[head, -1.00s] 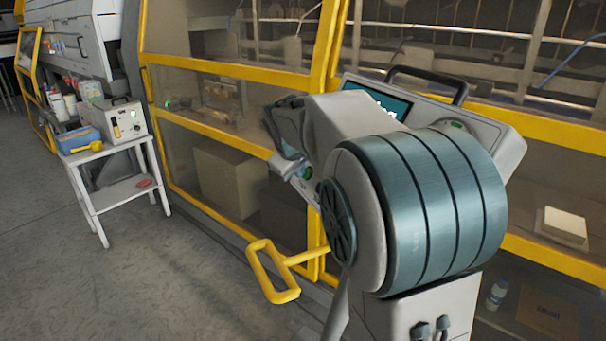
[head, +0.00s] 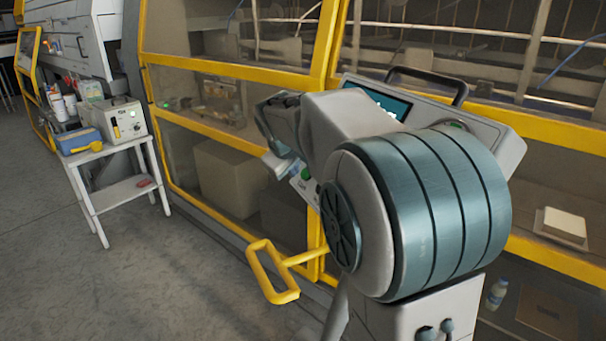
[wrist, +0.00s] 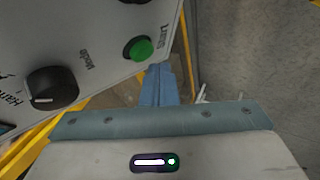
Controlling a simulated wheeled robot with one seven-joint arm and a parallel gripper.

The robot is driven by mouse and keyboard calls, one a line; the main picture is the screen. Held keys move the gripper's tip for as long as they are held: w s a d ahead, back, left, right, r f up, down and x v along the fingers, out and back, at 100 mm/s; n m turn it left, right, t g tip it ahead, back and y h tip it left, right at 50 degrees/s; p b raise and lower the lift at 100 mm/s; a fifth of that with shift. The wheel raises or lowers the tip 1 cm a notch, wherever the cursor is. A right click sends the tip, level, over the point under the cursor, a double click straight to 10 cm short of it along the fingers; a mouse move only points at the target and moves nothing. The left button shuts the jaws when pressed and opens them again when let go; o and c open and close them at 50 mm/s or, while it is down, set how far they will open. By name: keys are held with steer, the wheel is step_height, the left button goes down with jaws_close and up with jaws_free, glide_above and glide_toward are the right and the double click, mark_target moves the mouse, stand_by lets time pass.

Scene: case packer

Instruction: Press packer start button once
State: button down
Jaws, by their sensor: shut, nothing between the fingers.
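The packer start button, a round green push button (wrist: 142,48) in a black collar, sits on the light grey control panel (wrist: 100,50) in the wrist view. In the head view the green button (head: 306,174) shows on the panel's lower left part. My gripper (wrist: 159,70) is shut and empty. Its blue-grey fingertips lie just below and right of the button in the wrist view.
A black knob (wrist: 52,88) is on the panel left of the button. The panel has a screen (head: 385,104) and a black handle (head: 430,82). Yellow-framed guards (head: 220,142) stand behind. A white side table (head: 125,190) is at left; the floor between is clear.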

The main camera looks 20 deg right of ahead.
steer(key=shift+s+a+r+p, duration=0.15)
steer(key=shift+a+r, duration=0.25)
steer(key=shift+a, duration=0.3)
steer(key=shift+s+a+r+p, duration=0.1)
steer(key=shift+a+r, duration=0.35)
steer(key=shift+a, duration=0.25)
steer(key=shift+s+a+r+p, duration=0.15)
steer(key=shift+a+r, duration=0.25)
steer(key=shift+a, duration=0.3)
steer(key=s+f+m+g+y, duration=0.1)
steer(key=s+f, duration=0.4)
steer(key=s, duration=1)
steer(key=s+d+f+m+g+y, duration=0.1)
steer(key=s+f+m, duration=0.3)
steer(key=s, duration=1.1)
step_height(320, 180, down, 2)
steer(key=shift+f+m+g+y, duration=0.2)
steer(key=shift+m+g+y, duration=0.1)
steer(key=shift+g+y, duration=0.2)
